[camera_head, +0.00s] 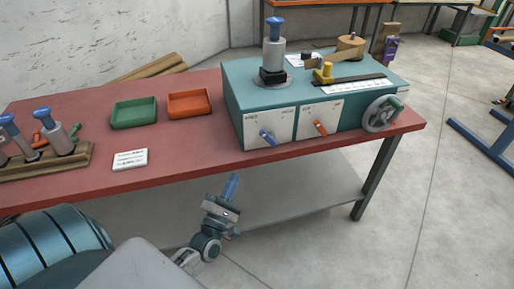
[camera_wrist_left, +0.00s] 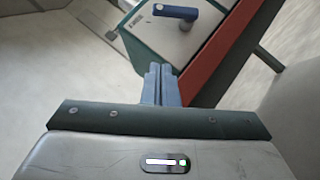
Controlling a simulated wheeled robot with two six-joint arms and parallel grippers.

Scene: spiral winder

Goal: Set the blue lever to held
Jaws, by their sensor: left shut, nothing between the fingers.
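The blue lever (camera_head: 268,137) is on a white panel on the front of the teal machine (camera_head: 232,98). Its handle slants down to the right in the head view. In the left wrist view the blue lever (camera_wrist_left: 176,12) is at the top, beyond the fingers. My left gripper (camera_head: 232,184) is below and in front of the table edge, apart from the lever. Its blue fingers (camera_wrist_left: 161,78) are together with nothing between them. The panel lettering is too small to read. My right gripper is not in view.
An orange lever (camera_head: 320,128) is on the panel to the right, and a handwheel (camera_head: 382,114) is farther right. The red table (camera_head: 200,153) has a front edge between my gripper and the machine. Green (camera_head: 134,113) and orange (camera_head: 189,103) trays stand left of the machine.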

